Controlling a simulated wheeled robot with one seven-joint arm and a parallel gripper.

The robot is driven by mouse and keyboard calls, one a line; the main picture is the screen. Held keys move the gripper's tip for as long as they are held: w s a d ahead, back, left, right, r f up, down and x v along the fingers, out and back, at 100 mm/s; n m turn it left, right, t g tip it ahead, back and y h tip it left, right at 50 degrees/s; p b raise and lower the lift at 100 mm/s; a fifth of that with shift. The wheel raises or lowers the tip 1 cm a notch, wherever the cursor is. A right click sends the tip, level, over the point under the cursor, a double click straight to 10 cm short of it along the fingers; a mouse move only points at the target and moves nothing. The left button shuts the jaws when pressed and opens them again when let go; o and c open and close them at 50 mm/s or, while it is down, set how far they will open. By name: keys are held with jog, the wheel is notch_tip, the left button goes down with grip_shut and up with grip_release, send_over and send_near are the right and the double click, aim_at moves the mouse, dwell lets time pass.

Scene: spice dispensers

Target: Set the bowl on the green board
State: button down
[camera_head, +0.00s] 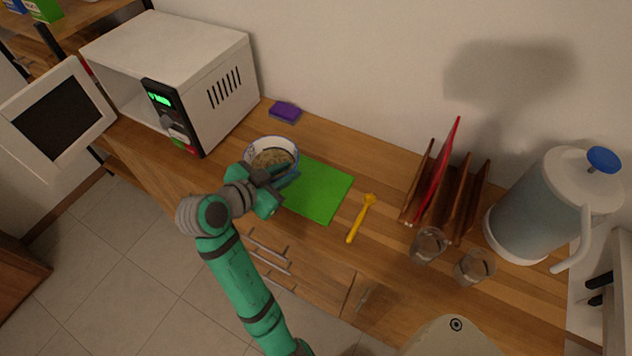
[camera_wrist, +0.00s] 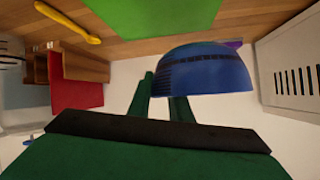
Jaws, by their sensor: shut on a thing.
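The bowl (camera_head: 287,146), white and blue with brownish contents, is at the left edge of the green board in the head view. In the wrist view the bowl (camera_wrist: 196,72) shows its dark blue outside, at the fingertips. My gripper (camera_head: 281,178) is shut on the bowl's near rim; its fingers also show in the wrist view (camera_wrist: 160,95). The green board (camera_head: 323,191) lies flat on the wooden counter, its left part hidden by the bowl and my gripper. Whether the bowl touches the board or hangs above it, I cannot tell.
A white microwave (camera_head: 208,75) with its door open stands at the left. A purple sponge (camera_head: 285,111) lies behind the bowl. A yellow spoon (camera_head: 361,218) lies right of the board. Further right are a wooden rack (camera_head: 466,190), two glasses (camera_head: 428,246) and a large jug (camera_head: 536,205).

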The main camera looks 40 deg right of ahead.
jog(key=d+f, duration=0.2)
jog(key=s+d+f, duration=0.1)
jog(key=d+f, duration=0.1)
jog(key=d, duration=0.1)
jog(key=d+f, duration=0.3)
jog(key=shift+s+d, duration=0.1)
jog(key=shift+s, duration=0.3)
jog(key=shift+d+f, duration=0.2)
jog(key=shift+f, duration=1.55)
jog(key=shift+f, duration=0.15)
jog(key=c, duration=1.6)
grip_release()
jog(key=v, duration=1.2)
jog(key=shift+a, duration=0.1)
